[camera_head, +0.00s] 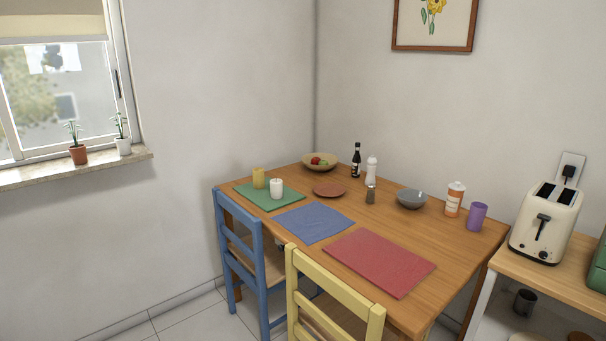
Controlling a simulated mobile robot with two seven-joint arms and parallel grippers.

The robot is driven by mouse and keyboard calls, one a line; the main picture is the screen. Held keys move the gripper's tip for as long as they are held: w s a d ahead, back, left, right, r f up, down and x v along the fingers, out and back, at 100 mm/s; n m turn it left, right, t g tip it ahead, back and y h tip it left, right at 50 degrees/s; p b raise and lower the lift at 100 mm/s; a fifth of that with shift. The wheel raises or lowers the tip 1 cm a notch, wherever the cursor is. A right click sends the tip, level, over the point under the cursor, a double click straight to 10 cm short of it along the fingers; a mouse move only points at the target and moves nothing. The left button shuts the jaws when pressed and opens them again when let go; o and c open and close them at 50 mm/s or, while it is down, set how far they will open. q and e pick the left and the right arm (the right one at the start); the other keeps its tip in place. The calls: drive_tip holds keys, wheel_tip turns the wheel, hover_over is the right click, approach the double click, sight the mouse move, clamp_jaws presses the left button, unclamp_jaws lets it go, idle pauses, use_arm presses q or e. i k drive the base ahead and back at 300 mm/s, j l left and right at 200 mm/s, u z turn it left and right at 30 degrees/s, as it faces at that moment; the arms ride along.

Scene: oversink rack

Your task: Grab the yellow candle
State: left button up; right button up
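The yellow candle (258,178) is a short upright cylinder on the green placemat (286,197), at the far left corner of the wooden table (392,227). A white candle (276,188) stands just to its right and slightly nearer, with a small dark wick. Neither of my grippers shows in the head view.
A blue chair (262,310) and a yellow chair (331,286) stand along the table's near side. Blue (314,222) and red (379,262) placemats lie bare.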

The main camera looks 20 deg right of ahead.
sight(259, 177)
drive_tip(key=i+j+z, duration=0.25)
drive_tip(key=i, duration=0.25)
drive_tip(key=i+j+z, duration=0.2)
drive_tip(key=i+j, duration=0.2)
drive_tip(key=i+j+z, duration=0.15)
drive_tip(key=i+j, duration=0.65)
